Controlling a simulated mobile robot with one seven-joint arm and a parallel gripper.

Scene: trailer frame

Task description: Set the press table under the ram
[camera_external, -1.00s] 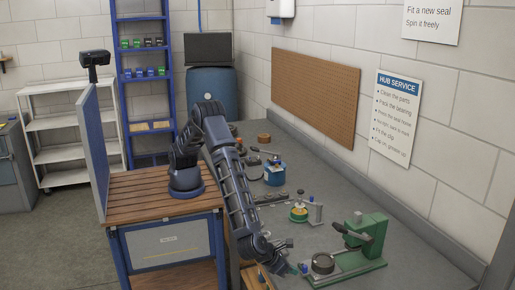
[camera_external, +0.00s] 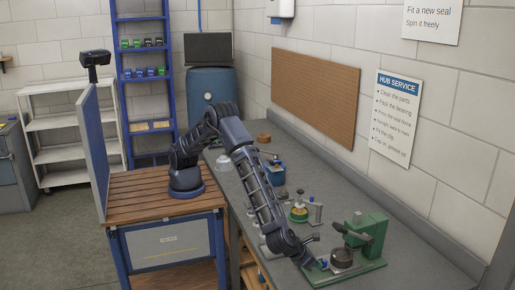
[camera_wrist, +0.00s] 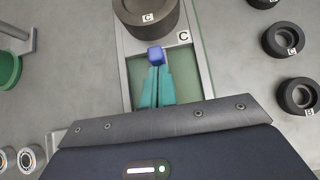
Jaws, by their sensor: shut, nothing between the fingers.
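The green press (camera_external: 372,232) stands at the right end of the bench, its head and lever over its base. A blue knob (camera_wrist: 155,55) is at the table's near edge. My gripper (camera_wrist: 155,70) is shut and empty, its teal fingertips against or just behind the knob. The ram's tip is hidden.
Several black rings (camera_wrist: 283,39) lie to the right of the press bed in the wrist view. A green bowl (camera_wrist: 8,68) is at left and metal rings (camera_wrist: 27,158) are at lower left. A small stand (camera_external: 316,211) is behind my arm on the bench.

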